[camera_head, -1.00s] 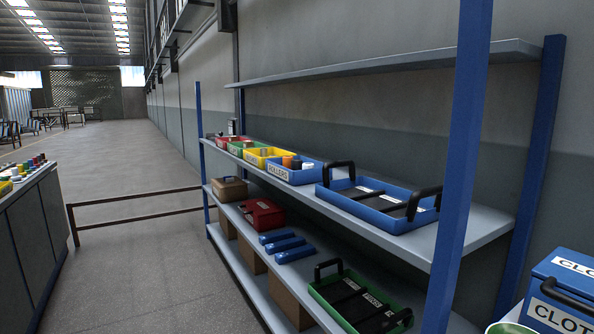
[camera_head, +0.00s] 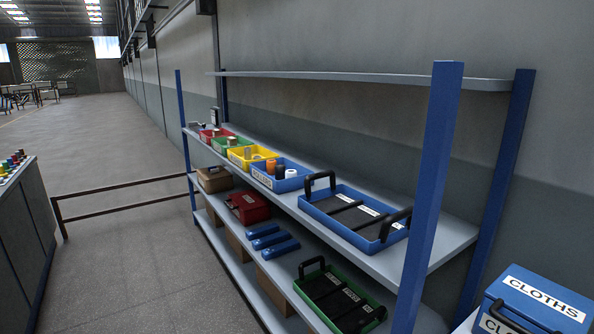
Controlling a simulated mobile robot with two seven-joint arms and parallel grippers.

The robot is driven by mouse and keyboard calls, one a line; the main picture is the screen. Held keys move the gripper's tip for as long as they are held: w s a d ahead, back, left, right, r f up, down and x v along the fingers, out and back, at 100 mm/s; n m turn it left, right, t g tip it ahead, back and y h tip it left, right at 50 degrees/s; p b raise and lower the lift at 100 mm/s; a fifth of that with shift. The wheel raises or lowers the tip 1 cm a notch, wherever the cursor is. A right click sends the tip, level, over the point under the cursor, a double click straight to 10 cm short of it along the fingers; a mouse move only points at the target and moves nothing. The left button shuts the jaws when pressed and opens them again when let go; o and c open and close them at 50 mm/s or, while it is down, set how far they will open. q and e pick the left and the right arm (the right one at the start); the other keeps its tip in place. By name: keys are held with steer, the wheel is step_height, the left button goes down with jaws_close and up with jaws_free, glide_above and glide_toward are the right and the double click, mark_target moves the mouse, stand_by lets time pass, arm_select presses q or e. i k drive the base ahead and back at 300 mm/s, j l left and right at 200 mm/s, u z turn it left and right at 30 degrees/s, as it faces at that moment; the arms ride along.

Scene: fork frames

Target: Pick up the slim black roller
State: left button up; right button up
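A blue bin labelled ROLLERS (camera_head: 262,178) stands on the middle shelf of the rack. Upright in it are orange rollers (camera_head: 280,172) and a white or pale grey roller (camera_head: 291,173). I cannot make out a slim black roller; the bin's inside is small and partly hidden by its front wall. Neither of my grippers is in view.
Yellow (camera_head: 240,162), green and red bins stand left of the rollers bin; a blue handled tray (camera_head: 330,222) stands right. A blue upright (camera_head: 432,200) rises at the front. The lower shelf holds a red box (camera_head: 247,207) and green tray (camera_head: 320,312). Open floor lies left.

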mark_target(280, 170)
steer(key=i+j+z, duration=0.2)
steer(key=z, duration=0.25)
steer(key=i+j+z, duration=0.25)
steer(key=z, duration=0.2)
steer(key=i+j+z, duration=0.15)
steer(key=j+z, duration=0.3)
steer(key=i+j+z, duration=0.1)
steer(key=j, duration=0.4)
steer(key=i+j+z, duration=0.1)
steer(key=j, duration=0.4)
steer(key=i+j+z, duration=0.15)
steer(key=j, duration=0.35)
steer(key=i+j+z, duration=0.1)
steer(key=j, duration=0.4)
